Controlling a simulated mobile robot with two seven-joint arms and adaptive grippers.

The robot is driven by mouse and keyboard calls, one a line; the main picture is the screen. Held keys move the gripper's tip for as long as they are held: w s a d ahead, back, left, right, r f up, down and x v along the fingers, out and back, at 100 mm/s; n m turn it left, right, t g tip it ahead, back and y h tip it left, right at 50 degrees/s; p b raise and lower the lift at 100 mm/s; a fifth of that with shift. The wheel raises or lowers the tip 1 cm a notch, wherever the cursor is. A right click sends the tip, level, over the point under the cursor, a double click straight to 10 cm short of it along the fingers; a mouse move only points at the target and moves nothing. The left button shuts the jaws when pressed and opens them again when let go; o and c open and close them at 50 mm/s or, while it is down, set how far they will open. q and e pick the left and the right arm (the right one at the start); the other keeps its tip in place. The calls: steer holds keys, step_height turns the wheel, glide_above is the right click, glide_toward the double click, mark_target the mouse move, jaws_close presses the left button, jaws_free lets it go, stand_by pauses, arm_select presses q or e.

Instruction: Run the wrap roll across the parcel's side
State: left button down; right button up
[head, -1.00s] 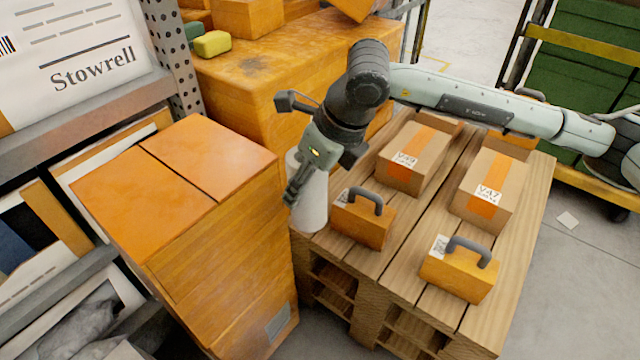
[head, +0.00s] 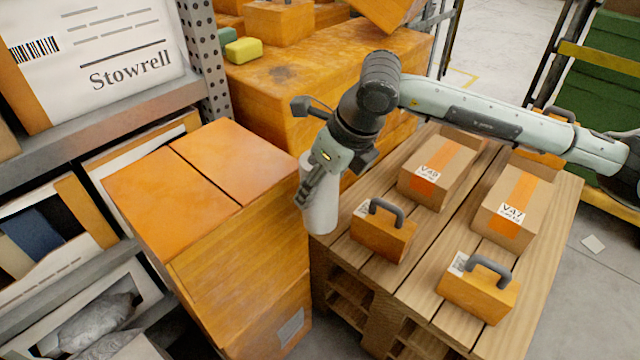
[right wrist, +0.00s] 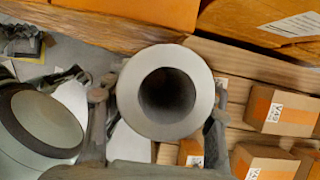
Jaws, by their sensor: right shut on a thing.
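The parcel (head: 240,250) is a tall orange box with a seam across its top, standing left of centre in the head view. The wrap roll (head: 322,213) is a white upright cylinder at the parcel's right side. I cannot tell whether it touches that side. My right gripper (head: 312,183) is shut on the roll. In the right wrist view the roll's pale end (right wrist: 168,130) shows with its dark hollow core, between the two fingers of my right gripper (right wrist: 160,112). My left gripper is not in view.
A wooden pallet (head: 400,255) to the right carries cardboard boxes (head: 440,175) and small orange cases (head: 383,238). A metal rack (head: 110,118) stands close on the left. A large orange crate (head: 285,95) is behind the parcel. Grey floor is open at the far right.

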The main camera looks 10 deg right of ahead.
steer(key=shift+w+a+b, duration=0.55)
steer(key=shift+w+a, duration=0.15)
steer(key=shift+w, duration=0.25)
stand_by(0.6)
steer(key=shift+s+a+b, duration=0.55)
steer(key=shift+s+a, duration=0.1)
steer(key=shift+a, duration=0.3)
steer(key=shift+s+a+b, duration=0.55)
steer(key=shift+s+a, duration=0.05)
steer(key=shift+a, duration=0.3)
steer(key=shift+s+a+r+b, duration=0.1)
steer(key=shift+s+a+b, duration=0.35)
steer(key=shift+a, duration=0.3)
